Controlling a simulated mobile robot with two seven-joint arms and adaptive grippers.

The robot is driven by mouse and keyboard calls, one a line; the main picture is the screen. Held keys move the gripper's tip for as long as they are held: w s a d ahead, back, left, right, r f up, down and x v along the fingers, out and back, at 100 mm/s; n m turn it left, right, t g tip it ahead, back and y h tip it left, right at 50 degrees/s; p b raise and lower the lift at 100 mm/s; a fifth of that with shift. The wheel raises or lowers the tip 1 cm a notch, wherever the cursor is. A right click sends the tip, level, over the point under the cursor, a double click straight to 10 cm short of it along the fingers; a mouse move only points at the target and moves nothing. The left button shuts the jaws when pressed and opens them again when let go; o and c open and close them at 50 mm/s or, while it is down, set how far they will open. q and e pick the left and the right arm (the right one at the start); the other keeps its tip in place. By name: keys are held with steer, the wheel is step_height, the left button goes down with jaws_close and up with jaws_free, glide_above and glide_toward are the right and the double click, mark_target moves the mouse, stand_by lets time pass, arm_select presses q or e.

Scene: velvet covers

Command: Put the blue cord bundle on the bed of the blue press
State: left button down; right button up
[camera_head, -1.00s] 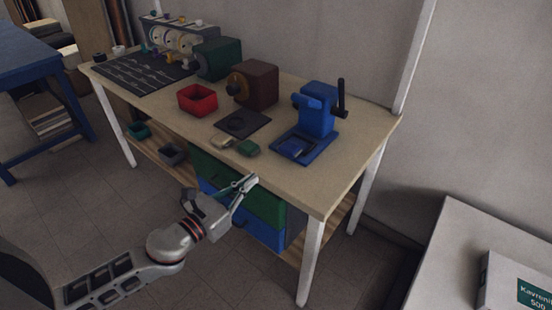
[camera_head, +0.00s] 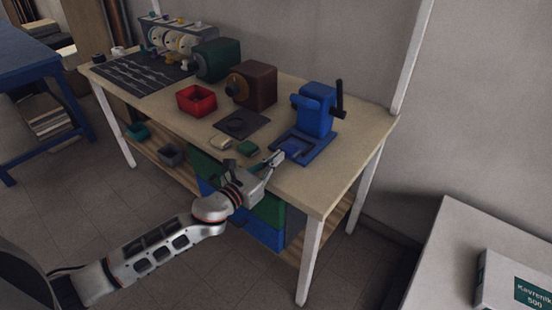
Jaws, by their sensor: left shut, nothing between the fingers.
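The blue press (camera_head: 317,112) stands on the right part of the workbench, with a black handle on its right side. Its flat blue bed (camera_head: 318,151) lies in front of it. A blue shape shows within the bed, but I cannot tell whether it is the blue cord bundle or part of the bed. My left gripper (camera_head: 279,157) is shut and empty, at the bench's front edge just left of the bed's front corner. I cannot tell whether it touches the bed. My right gripper is not in view.
A cream bundle (camera_head: 220,143) and a green bundle (camera_head: 248,147) lie left of my gripper near the front edge. Behind them are a dark mat (camera_head: 240,125), a red bin (camera_head: 197,101) and a brown machine (camera_head: 252,86). The bench (camera_head: 340,185) is clear right of the press.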

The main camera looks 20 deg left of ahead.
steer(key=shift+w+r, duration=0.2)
arm_select(q)
steer(key=shift+w, duration=0.2)
steer(key=shift+x, duration=0.85)
steer(key=shift+w+d, duration=0.1)
steer(key=shift+w, duration=0.05)
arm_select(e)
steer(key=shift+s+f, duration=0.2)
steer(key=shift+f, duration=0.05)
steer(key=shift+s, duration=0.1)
